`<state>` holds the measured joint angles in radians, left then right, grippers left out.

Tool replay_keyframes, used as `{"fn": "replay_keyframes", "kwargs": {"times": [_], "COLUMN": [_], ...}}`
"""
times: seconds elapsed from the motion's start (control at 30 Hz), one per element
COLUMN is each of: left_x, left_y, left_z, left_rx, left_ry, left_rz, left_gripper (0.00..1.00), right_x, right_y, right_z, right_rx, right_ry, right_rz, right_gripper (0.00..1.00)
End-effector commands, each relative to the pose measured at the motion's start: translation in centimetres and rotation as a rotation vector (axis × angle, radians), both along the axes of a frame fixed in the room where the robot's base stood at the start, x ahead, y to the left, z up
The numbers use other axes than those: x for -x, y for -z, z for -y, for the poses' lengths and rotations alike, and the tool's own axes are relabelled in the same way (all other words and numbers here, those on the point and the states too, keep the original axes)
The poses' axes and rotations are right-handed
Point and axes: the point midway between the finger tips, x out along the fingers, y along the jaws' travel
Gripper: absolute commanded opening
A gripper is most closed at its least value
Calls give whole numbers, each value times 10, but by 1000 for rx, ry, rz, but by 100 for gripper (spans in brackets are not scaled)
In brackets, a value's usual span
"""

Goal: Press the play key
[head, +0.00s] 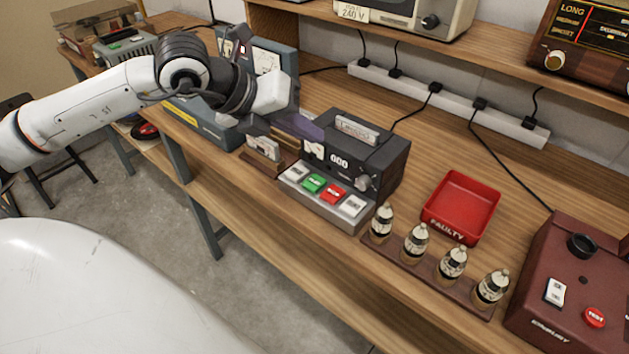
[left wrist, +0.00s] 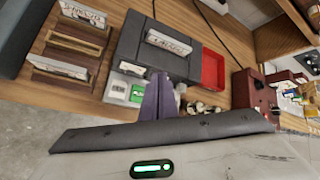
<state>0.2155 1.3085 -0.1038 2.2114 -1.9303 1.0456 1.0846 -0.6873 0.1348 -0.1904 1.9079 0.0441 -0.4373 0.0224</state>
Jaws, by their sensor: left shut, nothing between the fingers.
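A dark cassette recorder (head: 375,160) with a counter reading 000 stands on the wooden bench. A row of keys runs along its front: a white one, a green key (head: 313,183), a red key (head: 333,193) and another white one. The lettering is too small to read, so I cannot tell for sure which is play. My left gripper (head: 303,128) is shut and empty, its purple fingers beside the recorder's left end. In the left wrist view the fingers (left wrist: 158,98) appear just right of the green key (left wrist: 137,93) and hide the keys beyond. My right gripper is not in view.
Cassettes in a wooden rack (head: 266,160) stand left of the recorder. A shelf (head: 420,50) overhangs the back.

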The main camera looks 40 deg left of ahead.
Motion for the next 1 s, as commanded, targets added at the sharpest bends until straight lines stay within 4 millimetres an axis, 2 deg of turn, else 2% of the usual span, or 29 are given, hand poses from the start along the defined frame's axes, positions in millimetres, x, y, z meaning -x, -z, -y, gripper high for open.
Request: {"fn": "replay_keyframes", "kwargs": {"times": [0.43, 0.53, 0.67, 1.0], "left_x": [1, 0, 0, 0], "left_y": [60, 76, 84, 83], "left_z": [0, 0, 0, 0], "left_rx": [0, 1, 1, 1], "left_ry": [0, 1, 1, 1], "left_rz": [-3, 0, 0, 0], "left_gripper": [0, 0, 0, 0], "right_x": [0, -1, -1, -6], "right_y": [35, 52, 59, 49], "right_z": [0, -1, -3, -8], "right_rx": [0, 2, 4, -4], "right_ry": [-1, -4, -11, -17], "right_rz": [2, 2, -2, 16], "right_gripper": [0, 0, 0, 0]}}
